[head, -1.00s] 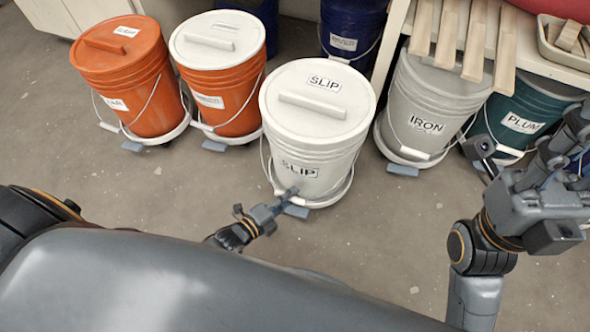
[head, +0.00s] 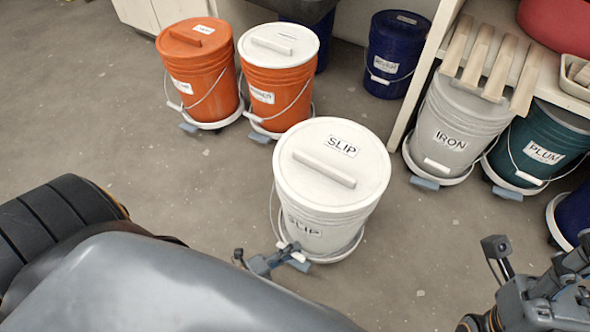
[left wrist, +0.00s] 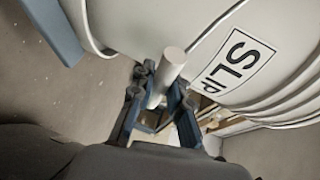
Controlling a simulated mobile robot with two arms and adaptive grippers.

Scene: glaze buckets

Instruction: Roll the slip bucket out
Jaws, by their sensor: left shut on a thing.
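The white slip bucket (head: 322,205), with a lid marked SLIP, stands upright on a round white wheeled base on the open floor, in front of the other buckets. My left gripper (head: 285,256) is low at its front. In the left wrist view the gripper's fingers (left wrist: 158,100) are closed around the white grip of the bucket's wire handle (left wrist: 171,66). The SLIP label (left wrist: 238,58) shows sideways there. My right gripper (head: 560,285) is at the lower right, away from the bucket and partly cut off; its finger state is unclear.
Two orange buckets (head: 196,82) stand behind to the left. The grey IRON bucket (head: 455,125) and green PLUM bucket (head: 540,140) stand under a shelf at the right. A blue bucket (head: 392,55) is at the back. Floor around the slip bucket is clear.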

